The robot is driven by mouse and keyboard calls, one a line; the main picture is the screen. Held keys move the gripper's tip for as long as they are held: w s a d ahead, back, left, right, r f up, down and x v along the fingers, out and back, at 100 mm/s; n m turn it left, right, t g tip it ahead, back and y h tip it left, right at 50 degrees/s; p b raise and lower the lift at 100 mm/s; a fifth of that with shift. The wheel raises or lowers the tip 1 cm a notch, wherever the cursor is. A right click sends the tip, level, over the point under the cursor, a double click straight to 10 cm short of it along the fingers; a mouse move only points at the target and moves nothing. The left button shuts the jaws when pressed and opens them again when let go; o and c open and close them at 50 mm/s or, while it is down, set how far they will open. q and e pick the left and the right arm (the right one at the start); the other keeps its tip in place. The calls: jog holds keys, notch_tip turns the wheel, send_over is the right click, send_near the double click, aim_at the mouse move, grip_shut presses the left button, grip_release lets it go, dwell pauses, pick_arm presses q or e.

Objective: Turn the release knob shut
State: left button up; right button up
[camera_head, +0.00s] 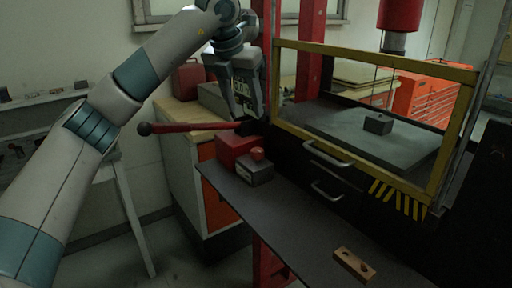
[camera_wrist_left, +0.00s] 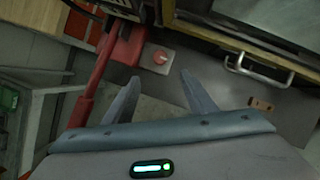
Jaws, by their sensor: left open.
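The release knob (camera_head: 257,154) is a small round red knob on top of a grey box (camera_head: 256,174) at the back left of the dark bench. It also shows in the left wrist view (camera_wrist_left: 160,57), just beyond the fingertips and between their lines. My left gripper (camera_head: 243,112) is open and points down, above and slightly left of the knob, apart from it. In the wrist view its two fingers (camera_wrist_left: 160,76) are spread with nothing between them. My right gripper is not in view.
A red lever (camera_head: 190,128) with a ball end sticks out left, close below my left gripper. A press with a yellow guard frame (camera_head: 360,62) stands to the right, above drawers with handles (camera_head: 328,154). A wooden block (camera_head: 354,265) lies on the bench (camera_head: 290,220), otherwise clear in front.

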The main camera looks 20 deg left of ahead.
pick_arm(q)
jog(key=p, duration=0.1)
send_near(257, 150)
jog(key=p+x, duration=0.2)
jog(key=x, duration=0.5)
jog(key=shift+f+p, duration=0.2)
jog(key=shift+p, duration=0.1)
jog(key=shift+w+f, duration=0.2)
jog(key=shift+f, duration=0.3)
jog(key=shift+c, duration=0.2)
jog(key=c, duration=1)
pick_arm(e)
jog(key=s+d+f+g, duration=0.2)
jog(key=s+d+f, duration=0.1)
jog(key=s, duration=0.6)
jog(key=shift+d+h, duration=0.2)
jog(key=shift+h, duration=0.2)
